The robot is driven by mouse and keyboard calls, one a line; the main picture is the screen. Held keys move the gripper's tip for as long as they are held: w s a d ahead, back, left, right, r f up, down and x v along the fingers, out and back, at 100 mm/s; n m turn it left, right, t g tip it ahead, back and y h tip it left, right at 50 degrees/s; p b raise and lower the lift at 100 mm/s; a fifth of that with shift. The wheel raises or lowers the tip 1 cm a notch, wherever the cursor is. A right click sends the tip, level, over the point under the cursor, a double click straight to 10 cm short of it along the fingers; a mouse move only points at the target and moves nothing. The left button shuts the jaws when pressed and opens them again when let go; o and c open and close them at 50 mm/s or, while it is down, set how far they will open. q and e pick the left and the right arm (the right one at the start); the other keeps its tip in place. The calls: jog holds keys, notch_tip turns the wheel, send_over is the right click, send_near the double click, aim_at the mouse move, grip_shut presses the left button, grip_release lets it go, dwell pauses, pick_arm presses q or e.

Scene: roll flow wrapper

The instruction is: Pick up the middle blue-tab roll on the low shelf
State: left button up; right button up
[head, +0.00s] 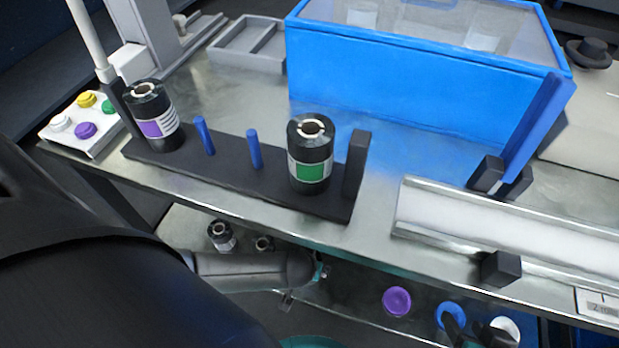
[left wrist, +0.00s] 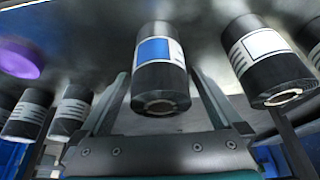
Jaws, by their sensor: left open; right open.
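In the left wrist view, a black roll with a blue tab (left wrist: 158,60) is at the centre. My left gripper (left wrist: 158,76) is open, with one finger on each side of that roll. I see no clear contact. In the head view, my left arm reaches under the table edge and its gripper is hidden. What looks like my right gripper (head: 476,326) is open at the lower right, beside a blue disc and a white disc.
A white-tab roll (left wrist: 265,60) stands close right of the blue-tab roll; more rolls (left wrist: 72,110) are at left. Above, a rack (head: 230,170) holds a purple-label roll (head: 157,125) and a green-label roll (head: 310,165). The table edge overhangs the low shelf.

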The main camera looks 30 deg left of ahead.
pick_arm(q)
grip_shut()
dwell(0.8)
